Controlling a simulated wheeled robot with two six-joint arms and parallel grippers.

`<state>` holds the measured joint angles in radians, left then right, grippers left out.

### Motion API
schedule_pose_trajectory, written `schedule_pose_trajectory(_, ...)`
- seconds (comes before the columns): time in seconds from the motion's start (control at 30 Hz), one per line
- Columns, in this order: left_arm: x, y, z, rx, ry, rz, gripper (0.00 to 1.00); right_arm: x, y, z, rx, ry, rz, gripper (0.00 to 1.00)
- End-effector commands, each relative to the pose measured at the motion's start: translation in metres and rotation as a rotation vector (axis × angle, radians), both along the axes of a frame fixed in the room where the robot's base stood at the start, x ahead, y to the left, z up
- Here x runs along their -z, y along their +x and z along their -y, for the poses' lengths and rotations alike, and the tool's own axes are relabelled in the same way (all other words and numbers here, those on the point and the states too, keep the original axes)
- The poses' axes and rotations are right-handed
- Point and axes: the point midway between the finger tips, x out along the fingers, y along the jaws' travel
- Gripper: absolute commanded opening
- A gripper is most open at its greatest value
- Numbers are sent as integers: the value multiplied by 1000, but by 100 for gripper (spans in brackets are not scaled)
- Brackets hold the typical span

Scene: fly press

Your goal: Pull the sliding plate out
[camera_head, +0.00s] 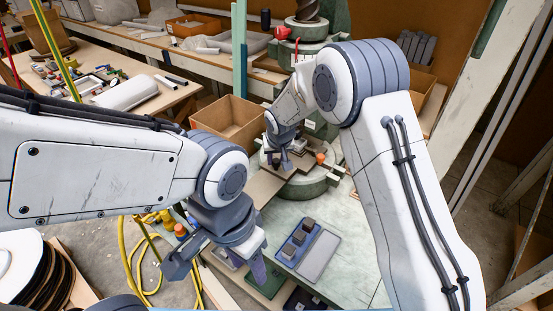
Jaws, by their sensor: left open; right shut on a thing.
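The fly press (309,32) stands at the back, with its dark screw on top and a round green base below. The sliding plate (296,164) is at the press bed, a grey piece on a brown board, partly hidden by my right arm. My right gripper (279,165) points down at its near left side and is shut on it; the exact grip point is small and partly hidden. An orange knob (320,158) is just right of the plate. My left gripper (215,270) is open and empty, low in front of the green table's left edge.
A cardboard box (228,118) stands left of the press. Yellow hose (130,255) lies on the floor at left.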

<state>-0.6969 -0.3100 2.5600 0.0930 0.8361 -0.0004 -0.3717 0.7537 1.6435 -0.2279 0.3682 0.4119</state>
Motion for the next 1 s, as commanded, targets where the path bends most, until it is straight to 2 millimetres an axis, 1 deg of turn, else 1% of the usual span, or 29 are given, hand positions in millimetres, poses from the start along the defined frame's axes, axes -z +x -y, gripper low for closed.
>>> schedule_pose_trajectory(0.77, 1, 0, 0, 0, 0, 0, 50, 0, -1, 0, 0, -1, -1, 0)
schedule_pose_trajectory(0.87, 6, 0, 0, 0, 0, 0, 50, 1, -5, -4, -2, -1, -1, 0)
schedule_pose_trajectory(1.0, 20, 0, 0, 0, 0, 0, 50, 4, -19, -14, -4, -1, 0, 0)
